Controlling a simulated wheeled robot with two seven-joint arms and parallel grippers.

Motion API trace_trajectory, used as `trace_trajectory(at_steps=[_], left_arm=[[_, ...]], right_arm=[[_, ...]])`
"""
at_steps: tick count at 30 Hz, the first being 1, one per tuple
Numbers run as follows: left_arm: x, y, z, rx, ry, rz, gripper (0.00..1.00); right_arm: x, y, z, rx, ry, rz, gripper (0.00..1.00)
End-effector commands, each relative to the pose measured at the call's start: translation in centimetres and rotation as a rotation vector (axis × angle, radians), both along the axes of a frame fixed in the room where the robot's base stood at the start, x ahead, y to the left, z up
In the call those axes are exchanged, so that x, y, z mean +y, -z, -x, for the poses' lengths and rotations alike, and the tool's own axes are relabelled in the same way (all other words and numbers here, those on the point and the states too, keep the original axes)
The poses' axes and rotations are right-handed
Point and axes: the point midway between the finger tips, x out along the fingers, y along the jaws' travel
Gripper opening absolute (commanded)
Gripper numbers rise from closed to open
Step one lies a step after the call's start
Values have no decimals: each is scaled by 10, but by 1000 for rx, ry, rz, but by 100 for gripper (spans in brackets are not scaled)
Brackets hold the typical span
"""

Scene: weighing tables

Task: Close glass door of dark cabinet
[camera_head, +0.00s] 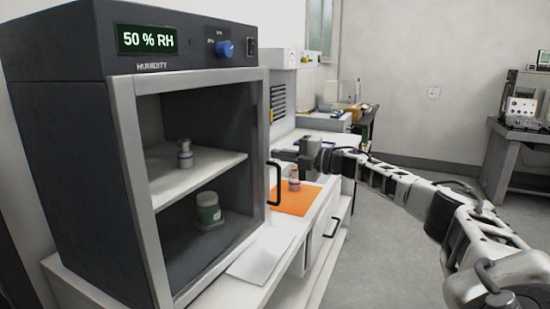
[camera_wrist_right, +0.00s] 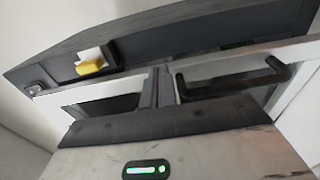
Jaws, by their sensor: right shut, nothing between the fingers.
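The dark cabinet (camera_head: 55,120) stands at the left of the head view, with a lit humidity display. Its glass door (camera_head: 132,160) has a pale frame and lies close along the cabinet front. Its right edge reaches slightly past the upper panel; I cannot tell whether a small gap is left. The black door handle (camera_head: 277,184) is on that right edge. My right gripper (camera_head: 302,156) is shut and empty, beyond and right of the handle, apart from it. In the wrist view its dark fingers (camera_wrist_right: 158,88) are together, beside a black handle (camera_wrist_right: 232,80). My left gripper is out of view.
Behind the glass are a shelf (camera_head: 190,172) with a small weight-like piece (camera_head: 185,153) and a green-white jar (camera_head: 208,209). On the bench, an orange mat (camera_head: 292,204) holds a small object (camera_head: 294,184). Open floor (camera_head: 400,230) lies to the right.

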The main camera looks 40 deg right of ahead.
Motion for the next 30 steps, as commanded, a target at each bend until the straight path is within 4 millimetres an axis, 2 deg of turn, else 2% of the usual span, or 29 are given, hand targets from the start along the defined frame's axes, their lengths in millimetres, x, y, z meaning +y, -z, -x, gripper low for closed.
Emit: trace_trajectory(at_steps=[15, 19, 23, 30], left_arm=[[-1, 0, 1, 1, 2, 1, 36], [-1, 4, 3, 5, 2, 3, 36], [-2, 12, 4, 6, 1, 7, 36], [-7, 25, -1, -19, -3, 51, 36]], right_arm=[[-2, 0, 1, 0, 6, 0, 0], [-6, 2, 8, 1, 8, 2, 0], [-13, 5, 27, 5, 8, 6, 0], [-32, 9, 76, 9, 8, 9, 0]])
